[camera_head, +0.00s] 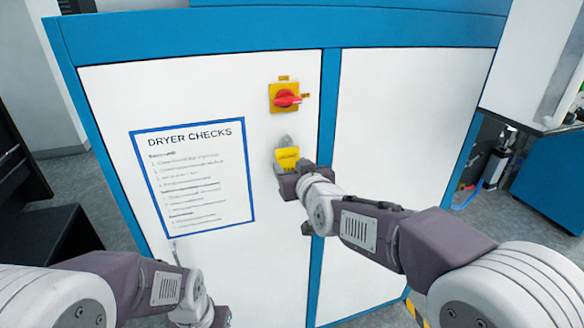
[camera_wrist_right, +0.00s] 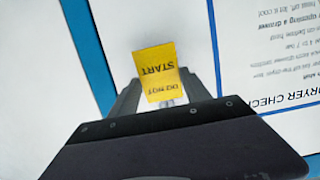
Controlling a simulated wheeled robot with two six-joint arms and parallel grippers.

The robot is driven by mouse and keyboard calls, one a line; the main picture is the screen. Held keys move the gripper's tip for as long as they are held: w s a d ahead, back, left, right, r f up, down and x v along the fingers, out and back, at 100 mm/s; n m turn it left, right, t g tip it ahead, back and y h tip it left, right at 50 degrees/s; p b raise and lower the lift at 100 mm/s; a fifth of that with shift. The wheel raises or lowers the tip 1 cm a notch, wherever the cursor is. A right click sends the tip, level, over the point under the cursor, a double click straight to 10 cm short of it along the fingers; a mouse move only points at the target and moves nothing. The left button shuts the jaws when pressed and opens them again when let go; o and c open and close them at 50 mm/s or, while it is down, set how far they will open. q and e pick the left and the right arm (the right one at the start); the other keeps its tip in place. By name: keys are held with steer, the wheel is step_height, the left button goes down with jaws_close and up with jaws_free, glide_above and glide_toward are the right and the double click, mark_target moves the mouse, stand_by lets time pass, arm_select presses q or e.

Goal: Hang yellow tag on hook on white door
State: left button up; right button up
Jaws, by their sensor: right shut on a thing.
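The yellow tag (camera_head: 288,158) is in front of the white door (camera_head: 250,240), below the red switch. It is held by my right gripper (camera_head: 290,168), which is shut on it close to the door. In the right wrist view the tag (camera_wrist_right: 158,72), lettered "START", sits between the two grey fingers of my gripper (camera_wrist_right: 162,92). A small grey shape (camera_head: 286,142) shows just above the tag; I cannot tell whether it is the hook or a fingertip. The hook is not clearly visible. My left gripper (camera_head: 221,317) is low at the bottom edge, cut off, its fingers unseen.
A red rotary switch (camera_head: 286,98) on a yellow plate sticks out above the tag. A blue-framed "DRYER CHECKS" sheet (camera_head: 193,178) is on the door to the left. A blue post (camera_head: 326,130) runs beside the door, with a white panel (camera_head: 400,120) on its right.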

steer(key=o, duration=1.4)
